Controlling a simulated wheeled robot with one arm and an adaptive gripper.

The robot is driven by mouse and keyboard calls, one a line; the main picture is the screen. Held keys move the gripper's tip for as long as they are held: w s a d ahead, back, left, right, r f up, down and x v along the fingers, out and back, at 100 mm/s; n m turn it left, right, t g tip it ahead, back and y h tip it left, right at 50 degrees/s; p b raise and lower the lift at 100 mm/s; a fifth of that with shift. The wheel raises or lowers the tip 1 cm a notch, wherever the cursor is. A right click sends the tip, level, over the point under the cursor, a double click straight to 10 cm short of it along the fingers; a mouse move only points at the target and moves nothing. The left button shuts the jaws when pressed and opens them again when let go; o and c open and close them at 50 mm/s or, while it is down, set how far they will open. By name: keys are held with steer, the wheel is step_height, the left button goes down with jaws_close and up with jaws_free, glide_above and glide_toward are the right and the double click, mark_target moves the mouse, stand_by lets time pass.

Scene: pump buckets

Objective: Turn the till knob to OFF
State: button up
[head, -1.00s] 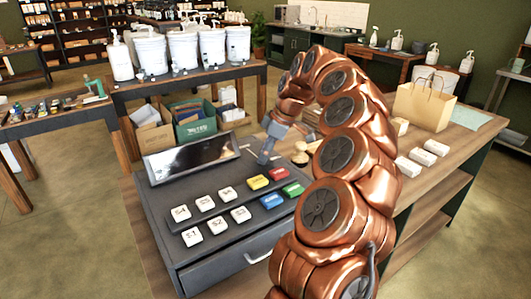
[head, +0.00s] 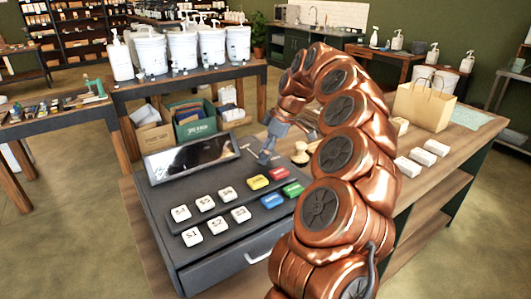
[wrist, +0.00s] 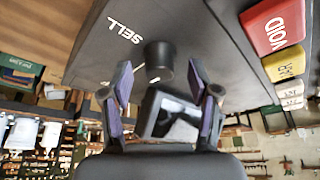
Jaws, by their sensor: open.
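The till (head: 172,239) is a dark grey box with a tilted screen and rows of keys. Its knob (wrist: 159,61) is a short dark cylinder on the till's top, seen in the wrist view. White lettering "SELL" is printed beside it, and a white line shows next to it. My gripper (wrist: 160,76) is open, with one finger on each side of the knob, and it looks apart from both sides. In the head view my gripper (head: 268,153) is over the till's back right part, where the knob cannot be made out. No OFF lettering is readable.
Beside the knob are coloured keys, including a red VOID key (wrist: 272,25) and a yellow one (wrist: 284,64). The till's screen (head: 190,157) stands left of my gripper. White boxes (head: 422,156) and a paper bag (head: 424,106) are on the counter to the right.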

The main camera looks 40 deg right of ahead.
steer(key=v, duration=1.1)
steer(key=shift+d+r, duration=0.1)
stand_by(0.5)
steer(key=s+a+f+m+g, duration=0.1)
steer(key=s+a, duration=0.3)
steer(key=a, duration=0.8)
steer(key=s+a+f+m+g, duration=0.15)
steer(key=s+a, duration=0.25)
steer(key=a, duration=0.8)
steer(key=s+a+f+m+h, duration=0.1)
steer(key=s+f+m, duration=0.1)
steer(key=s+f, duration=0.2)
steer(key=s+a+f+m+g+h+p, duration=0.1)
steer(key=s+f, duration=0.4)
steer(key=s, duration=0.6)
steer(key=s+a+f+m+g+h, duration=0.1)
steer(key=s+a+f+m, duration=0.2)
steer(key=s+f, duration=0.2)
steer(key=s, duration=0.3)
steer(key=shift+s+a, duration=0.2)
